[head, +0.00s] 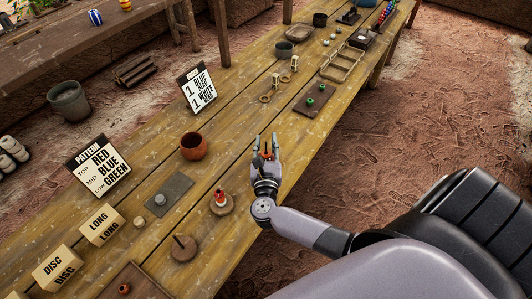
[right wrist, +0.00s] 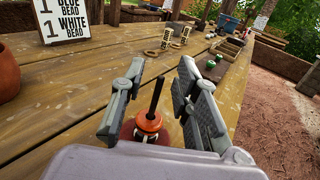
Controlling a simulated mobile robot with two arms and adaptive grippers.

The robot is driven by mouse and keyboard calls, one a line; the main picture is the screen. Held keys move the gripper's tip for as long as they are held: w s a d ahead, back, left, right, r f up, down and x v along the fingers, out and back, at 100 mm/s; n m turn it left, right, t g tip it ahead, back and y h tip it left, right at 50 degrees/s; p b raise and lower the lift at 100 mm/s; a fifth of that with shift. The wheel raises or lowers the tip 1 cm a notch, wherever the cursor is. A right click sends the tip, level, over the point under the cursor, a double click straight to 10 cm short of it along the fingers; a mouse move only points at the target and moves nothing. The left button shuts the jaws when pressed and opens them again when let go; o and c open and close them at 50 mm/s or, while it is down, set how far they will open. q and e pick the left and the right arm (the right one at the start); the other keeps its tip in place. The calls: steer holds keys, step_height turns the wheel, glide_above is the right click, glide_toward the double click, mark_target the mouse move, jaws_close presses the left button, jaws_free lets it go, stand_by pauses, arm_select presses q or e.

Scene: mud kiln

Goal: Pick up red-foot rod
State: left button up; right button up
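A thin dark rod with an orange-red foot (right wrist: 149,121) stands upright between the fingers of my right gripper (right wrist: 157,100) in the right wrist view. Gaps show between the rod and both fingers, so the gripper is open around it. A reddish-brown round piece shows low beside the foot, partly hidden by my gripper. In the head view, my right gripper (head: 266,144) is over the table's near edge, and the orange-red foot (head: 267,155) shows small between its fingers. My left gripper is not in view.
The long wooden table (head: 235,130) holds an orange-brown pot (head: 193,146), a round wooden base with a red piece (head: 220,199), another with a dark peg (head: 183,247), and a dark board with green pieces (head: 314,99). A pattern sign (head: 98,167) and bead sign (head: 198,89) stand farther back.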

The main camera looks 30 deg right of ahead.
steer(key=shift+w+d, duration=0.1)
steer(key=shift+w, duration=0.05)
steer(key=shift+c, duration=0.6)
jaws_close()
